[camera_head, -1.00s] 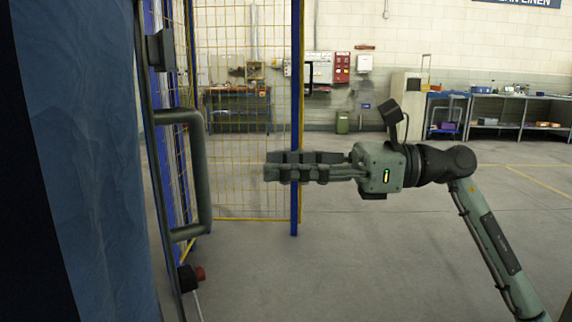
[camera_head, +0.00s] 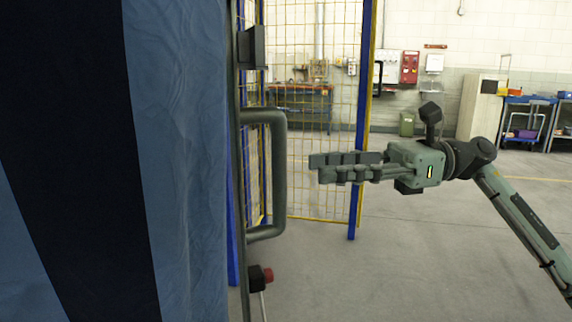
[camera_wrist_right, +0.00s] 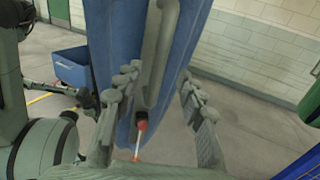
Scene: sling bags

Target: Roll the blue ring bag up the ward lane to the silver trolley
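A large blue fabric panel with a dark stripe, apparently the bag (camera_head: 180,150), fills the left of the head view. A grey upright with a D-shaped handle (camera_head: 280,175) stands along its right edge. My right gripper (camera_head: 318,167) is just right of the handle in that view, pointing at it. In the right wrist view its fingers (camera_wrist_right: 158,95) are spread and empty, with the handle (camera_wrist_right: 160,55) seen between and beyond them; contact is not visible. A dark shape at left there may be my left arm; its gripper is unclear. No ring or silver trolley is recognisable.
A red knob (camera_head: 268,274) on a black block sits below the handle. A yellow mesh fence (camera_head: 310,130) with a blue post (camera_head: 362,120) stands behind my right gripper. Workbenches line the back wall. Open grey floor (camera_head: 430,265) lies at right. The wrist view shows a blue bin (camera_wrist_right: 72,65).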

